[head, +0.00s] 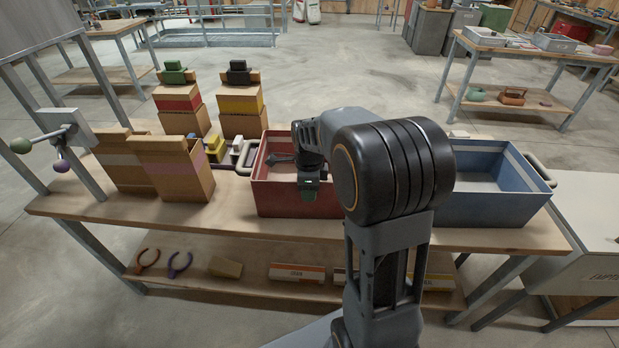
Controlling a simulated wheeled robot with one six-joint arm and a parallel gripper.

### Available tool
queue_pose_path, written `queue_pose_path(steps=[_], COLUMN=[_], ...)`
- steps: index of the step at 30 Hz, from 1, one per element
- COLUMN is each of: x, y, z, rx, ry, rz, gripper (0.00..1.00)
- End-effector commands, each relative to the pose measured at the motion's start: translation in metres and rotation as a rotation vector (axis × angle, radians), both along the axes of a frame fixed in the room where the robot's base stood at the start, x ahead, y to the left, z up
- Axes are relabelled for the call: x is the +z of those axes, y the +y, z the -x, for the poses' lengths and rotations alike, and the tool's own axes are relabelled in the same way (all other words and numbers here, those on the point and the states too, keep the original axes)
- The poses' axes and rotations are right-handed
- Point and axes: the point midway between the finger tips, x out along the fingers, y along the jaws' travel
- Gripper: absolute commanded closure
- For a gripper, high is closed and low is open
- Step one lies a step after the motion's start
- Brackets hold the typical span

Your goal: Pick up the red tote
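The red tote (276,198) stands upright on the wooden workbench (240,221), near the middle of the picture. A pale handle (247,157) shows on its left end. Its right part is hidden behind my arm. My gripper (308,188) is over the tote, close to its front wall. A small green patch shows at the gripper's lower end. I cannot tell whether the gripper touches the tote, and its fingers are not clear enough to tell open from shut.
A blue tote (490,206) stands to the right on the same bench. Cardboard boxes (172,170) stand at the left, with red-banded (178,98) and yellow-banded (241,102) boxes behind. A lever with coloured knobs (60,140) is at far left. The lower shelf (210,288) holds small items.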

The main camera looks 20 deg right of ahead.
Motion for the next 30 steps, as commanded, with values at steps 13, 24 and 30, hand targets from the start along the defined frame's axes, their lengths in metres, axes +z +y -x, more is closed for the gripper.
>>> queue_pose_path(steps=[13, 24, 30], x=[0.0005, 0.0007, 0.0008], y=[0.0, 0.0, 0.0], z=[-0.0001, -0.0002, -0.0003], rx=[0.0, 0.0, 0.0], ry=[-0.001, -0.001, -0.001], rz=[0.0, 0.0, 0.0], gripper=[0.99, 1.0, 1.0])
